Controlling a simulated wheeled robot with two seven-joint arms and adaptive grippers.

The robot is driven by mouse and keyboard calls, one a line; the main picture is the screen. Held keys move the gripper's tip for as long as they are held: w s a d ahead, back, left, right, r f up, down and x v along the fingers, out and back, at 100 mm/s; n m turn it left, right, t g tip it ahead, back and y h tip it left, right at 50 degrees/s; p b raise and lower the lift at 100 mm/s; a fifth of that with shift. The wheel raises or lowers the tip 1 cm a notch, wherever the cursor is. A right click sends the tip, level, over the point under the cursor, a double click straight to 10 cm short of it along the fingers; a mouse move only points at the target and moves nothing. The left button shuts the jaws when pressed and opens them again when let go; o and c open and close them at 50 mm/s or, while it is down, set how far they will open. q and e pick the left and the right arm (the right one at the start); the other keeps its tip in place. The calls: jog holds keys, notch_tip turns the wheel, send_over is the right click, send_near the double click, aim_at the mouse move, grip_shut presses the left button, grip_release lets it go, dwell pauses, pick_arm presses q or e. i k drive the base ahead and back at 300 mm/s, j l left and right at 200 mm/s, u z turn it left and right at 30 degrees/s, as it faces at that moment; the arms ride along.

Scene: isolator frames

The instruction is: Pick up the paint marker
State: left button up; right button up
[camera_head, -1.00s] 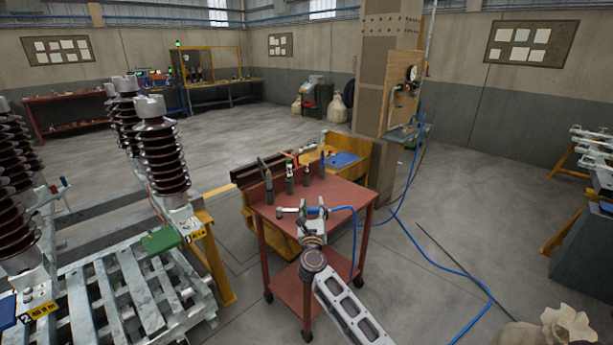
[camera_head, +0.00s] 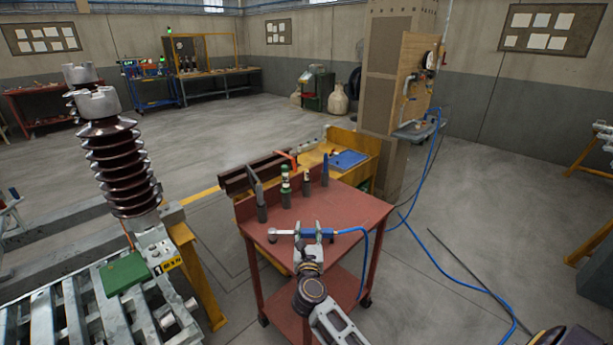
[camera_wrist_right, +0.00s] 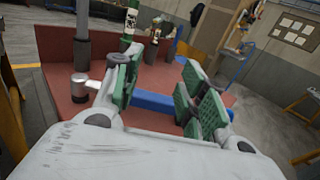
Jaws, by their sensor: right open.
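Several slim upright items stand in dark cups along the far side of a red cart top (camera_head: 345,205). One is green and white (camera_head: 285,187) and marker-like; I cannot tell for sure which is the paint marker. It also shows in the right wrist view (camera_wrist_right: 130,20), beyond the fingers. My right gripper (camera_head: 309,238) is over the cart's near part, open, its green-padded fingers (camera_wrist_right: 162,65) apart. A blue hosed tool (camera_head: 320,233) with a silver head lies by the fingers; in the wrist view its blue body (camera_wrist_right: 155,102) shows between them. My left gripper is out of view.
A blue hose (camera_head: 365,232) runs from the tool off the cart towards the pillar (camera_head: 393,90). A yellow bench (camera_head: 352,143) stands behind the cart. A brown insulator (camera_head: 120,165) and slatted metal frame are at left. Floor right of the cart is mostly clear, except for hoses.

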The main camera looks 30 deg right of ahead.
aim_at(305, 179)
jog(key=i+l, duration=0.3)
jog(key=i, duration=0.15)
jog(key=i+l, duration=0.35)
jog(key=i, duration=0.05)
